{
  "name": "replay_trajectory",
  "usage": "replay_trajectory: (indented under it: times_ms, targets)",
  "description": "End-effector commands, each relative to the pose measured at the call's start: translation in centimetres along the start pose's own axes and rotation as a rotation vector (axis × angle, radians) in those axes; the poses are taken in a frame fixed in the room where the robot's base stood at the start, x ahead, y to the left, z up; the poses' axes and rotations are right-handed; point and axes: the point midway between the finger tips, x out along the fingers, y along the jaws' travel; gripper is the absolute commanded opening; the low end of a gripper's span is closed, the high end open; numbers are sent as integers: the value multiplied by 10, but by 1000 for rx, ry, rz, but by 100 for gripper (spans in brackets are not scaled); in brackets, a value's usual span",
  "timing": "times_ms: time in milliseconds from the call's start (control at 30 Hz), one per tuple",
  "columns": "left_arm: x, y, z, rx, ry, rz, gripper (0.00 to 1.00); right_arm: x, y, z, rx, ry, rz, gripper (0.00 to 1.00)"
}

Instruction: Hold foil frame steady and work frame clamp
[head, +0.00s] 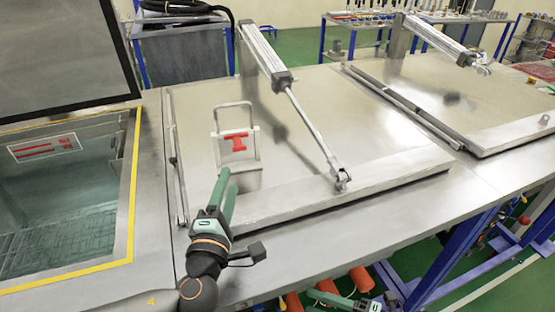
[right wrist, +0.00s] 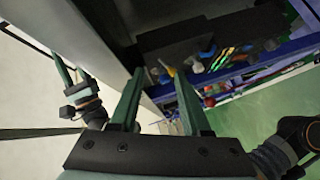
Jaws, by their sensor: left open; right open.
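A white foil frame (head: 221,156) with a red T-shaped clamp piece (head: 236,143) on it stands on the closed metal lid, left of the lid's middle, with a grey loop behind it. My left gripper (head: 226,182) is open just below the frame, its fingertips close to the frame's lower edge; I cannot tell whether they touch. My right gripper (head: 350,299) is low at the front, below the bench edge and far from the frame. In the right wrist view, the right gripper (right wrist: 156,88) is open with nothing between its fingers. The frame is not clearly visible there.
The lid (head: 350,120) has a pneumatic cylinder (head: 265,55) with its rod slanting down to the lid's front. A second lid (head: 430,85) lies to the right. An open tank (head: 65,200) with a yellow rim is at left. Orange cylinders (head: 362,278) are under the bench.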

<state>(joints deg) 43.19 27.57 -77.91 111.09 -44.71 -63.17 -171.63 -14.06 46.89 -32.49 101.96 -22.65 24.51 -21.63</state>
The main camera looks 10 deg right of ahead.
Motion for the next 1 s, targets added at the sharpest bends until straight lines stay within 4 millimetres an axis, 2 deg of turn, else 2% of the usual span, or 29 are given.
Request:
replay_trajectory:
  times_ms: [100, 200, 400, 567, 767, 1000]
  targets:
    - [0, 0, 0, 0, 0, 0, 50, -22, 2, -6, -262, 174, -82, 47]
    - [0, 0, 0, 0, 0, 0, 50, -23, 30, -19, -497, 268, -40, 47]
    - [0, 0, 0, 0, 0, 0, 50, -37, 64, -38, -876, 413, 33, 47]
    - [0, 0, 0, 0, 0, 0, 50, -10, 108, -51, -1048, 330, 171, 47]
    - [0, 0, 0, 0, 0, 0, 50, 46, 144, -19, -1293, 61, 163, 47]
    - [0, 0, 0, 0, 0, 0, 50, 97, 208, 13, -1566, -298, 74, 47]
